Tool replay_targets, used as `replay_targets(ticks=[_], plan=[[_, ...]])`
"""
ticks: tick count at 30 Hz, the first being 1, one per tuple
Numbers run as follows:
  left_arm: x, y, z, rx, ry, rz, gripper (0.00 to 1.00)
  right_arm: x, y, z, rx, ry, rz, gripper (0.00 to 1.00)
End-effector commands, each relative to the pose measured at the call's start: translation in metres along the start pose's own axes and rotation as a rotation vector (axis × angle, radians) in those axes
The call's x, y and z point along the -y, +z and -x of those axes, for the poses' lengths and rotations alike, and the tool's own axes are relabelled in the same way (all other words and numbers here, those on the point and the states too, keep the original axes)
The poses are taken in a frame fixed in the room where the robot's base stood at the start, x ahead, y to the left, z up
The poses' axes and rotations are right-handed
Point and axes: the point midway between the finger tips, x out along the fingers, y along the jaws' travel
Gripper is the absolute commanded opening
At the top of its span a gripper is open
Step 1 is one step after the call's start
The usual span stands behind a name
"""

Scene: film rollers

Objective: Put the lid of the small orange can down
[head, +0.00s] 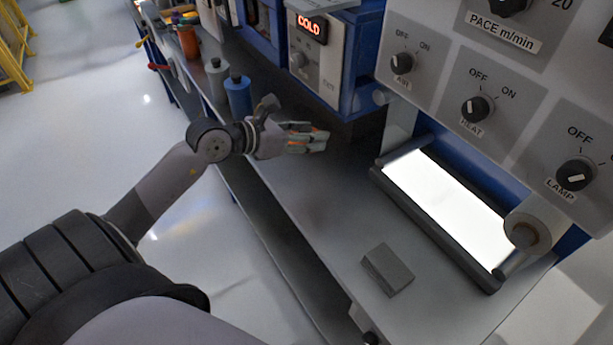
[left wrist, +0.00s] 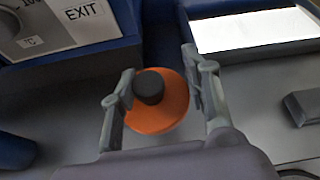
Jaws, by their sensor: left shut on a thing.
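The lid (left wrist: 168,118) is a round orange piece with a black knob on top. In the left wrist view it sits between the two fingers of my left gripper (left wrist: 160,80), which is shut on it. In the head view my left gripper (head: 312,138) is over the bench, and only thin bits of orange show between its fingers. I cannot tell how far it is above the bench top. I cannot make out the small orange can's body for sure. My right gripper is not in view.
A blue can (head: 238,95) and a grey can (head: 215,78) with dark caps stand left of my gripper. A glowing light panel (head: 445,205) and a grey block (head: 387,269) are right. Bare bench (head: 325,205) lies between.

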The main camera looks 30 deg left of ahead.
Motion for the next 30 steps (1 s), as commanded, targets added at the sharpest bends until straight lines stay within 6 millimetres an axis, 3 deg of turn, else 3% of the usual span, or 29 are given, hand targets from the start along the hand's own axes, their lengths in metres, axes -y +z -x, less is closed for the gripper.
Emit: replay_targets(ticks=[6,10,17,24,30], plan=[[-0.003,-0.058,-0.023,-0.005,0.0,0.003,0.11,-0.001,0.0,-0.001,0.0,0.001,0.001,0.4],[-0.004,-0.083,-0.033,-0.002,0.0,0.002,0.11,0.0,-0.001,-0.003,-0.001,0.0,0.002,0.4],[-0.005,-0.102,-0.042,0.001,-0.001,0.0,0.11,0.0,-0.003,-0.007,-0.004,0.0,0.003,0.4],[-0.007,-0.134,-0.055,0.0,-0.001,-0.001,0.11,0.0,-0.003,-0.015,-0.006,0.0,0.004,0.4],[-0.007,-0.137,-0.056,0.001,-0.001,-0.002,0.11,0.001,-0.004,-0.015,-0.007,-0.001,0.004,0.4]])
